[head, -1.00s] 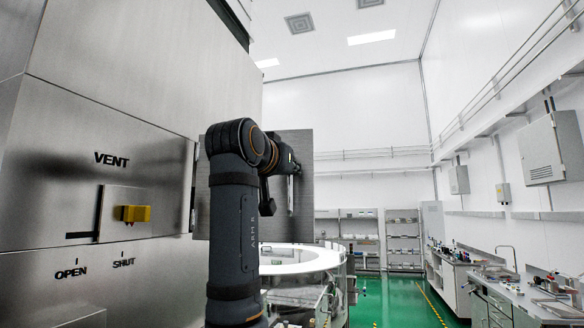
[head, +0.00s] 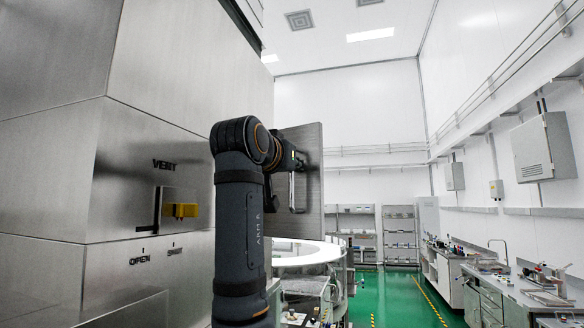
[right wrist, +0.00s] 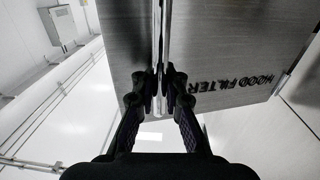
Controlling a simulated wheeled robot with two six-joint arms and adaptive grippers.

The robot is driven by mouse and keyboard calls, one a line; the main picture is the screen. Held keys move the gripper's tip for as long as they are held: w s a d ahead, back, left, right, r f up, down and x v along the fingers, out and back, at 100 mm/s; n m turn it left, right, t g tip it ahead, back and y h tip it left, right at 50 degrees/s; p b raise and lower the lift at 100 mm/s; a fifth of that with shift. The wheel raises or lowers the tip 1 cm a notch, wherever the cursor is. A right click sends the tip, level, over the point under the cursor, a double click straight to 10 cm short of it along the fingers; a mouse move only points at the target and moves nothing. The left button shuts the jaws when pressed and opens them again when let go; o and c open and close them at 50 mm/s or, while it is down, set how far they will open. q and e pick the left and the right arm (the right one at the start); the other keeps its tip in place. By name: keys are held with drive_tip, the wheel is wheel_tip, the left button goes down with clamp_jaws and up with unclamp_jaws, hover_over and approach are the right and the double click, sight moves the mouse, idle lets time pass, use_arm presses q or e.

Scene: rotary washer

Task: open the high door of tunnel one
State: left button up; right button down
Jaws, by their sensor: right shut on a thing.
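The door is a brushed-metal panel (head: 309,165) standing out from the steel machine in the head view, beyond my right arm. It fills much of the right wrist view (right wrist: 225,35), with lettering that reads like "HOOD FILTER". Its vertical bar handle (right wrist: 164,35) runs between my right fingers. My right gripper (right wrist: 160,82) is shut on this handle; in the head view the handle (head: 292,190) shows just right of my arm, which partly hides the grip. The door's hinge side is hidden behind my arm in the head view. My left gripper is in no view.
The steel machine wall (head: 60,190) fills the left, with a yellow VENT latch (head: 182,210) above OPEN and SHUT marks. A round white-topped machine (head: 305,255) stands below the door. Benches (head: 490,290) line the right wall; the green floor (head: 395,300) between is clear.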

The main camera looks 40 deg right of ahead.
drive_tip(key=shift+r, duration=0.1)
drive_tip(key=c, duration=1.4)
unclamp_jaws()
drive_tip(key=shift+s, duration=0.25)
drive_tip(key=shift+w, duration=0.1)
drive_tip(key=v, duration=1.2)
